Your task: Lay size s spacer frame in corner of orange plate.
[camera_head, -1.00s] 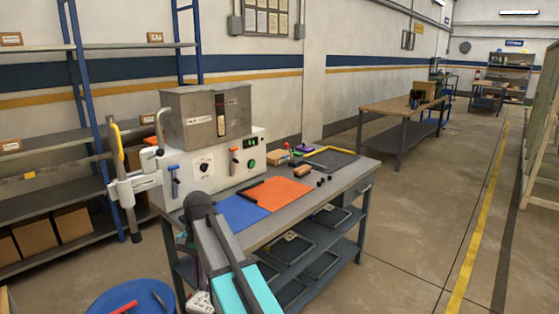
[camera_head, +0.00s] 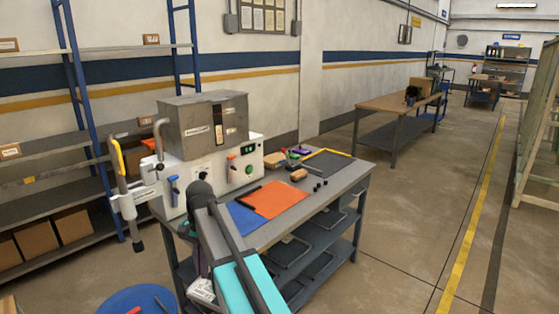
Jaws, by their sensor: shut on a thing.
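The orange plate (camera_head: 276,197) lies flat on the workbench, right of the blue plate (camera_head: 240,219). A thin black bar (camera_head: 245,205) lies near the border of the two plates. I cannot tell whether it is a spacer frame, and no size mark is readable. My arm rises from the bottom edge in front of the bench and covers part of the blue plate. My gripper and anything in it are not visible in this view.
A grey and white machine (camera_head: 205,140) stands at the bench's back left. A dark tray with a yellow edge (camera_head: 328,160), a brown block (camera_head: 299,175) and several small black pieces (camera_head: 319,186) lie right of the orange plate. A blue round stool (camera_head: 138,299) stands in front.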

